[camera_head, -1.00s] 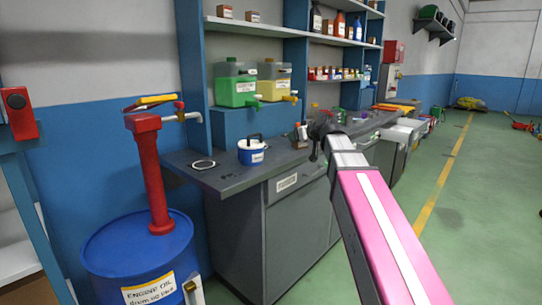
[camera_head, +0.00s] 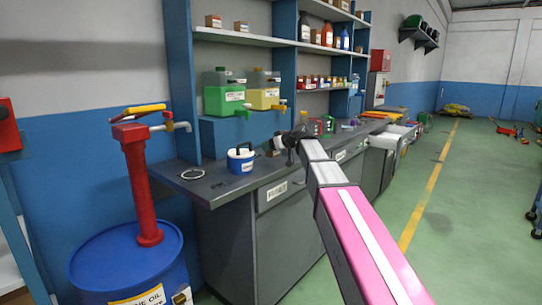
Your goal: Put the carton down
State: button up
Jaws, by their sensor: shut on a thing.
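My gripper (camera_head: 286,142) is small and dark at the far end of my pink arm, over the workbench (camera_head: 216,186). It is shut on a small brown and white thing, which looks like the carton (camera_head: 278,143), showing just left of the dark wrist. The fingers are mostly hidden, and I cannot tell whether the carton touches the bench top.
A blue and white pot (camera_head: 240,160) stands on the bench left of my gripper, with a pale ring (camera_head: 192,173) farther left. Green (camera_head: 222,95) and yellow (camera_head: 262,97) canisters stand behind. A blue drum (camera_head: 128,262) stands at left. The floor at right is mostly open.

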aim_at(271, 154)
jog(key=shift+w+f, duration=0.2)
jog(key=shift+f, duration=1.95)
jog(key=shift+f, duration=0.1)
jog(key=o, duration=1)
jog(key=shift+c, duration=0.2)
jog(key=v, duration=1.2)
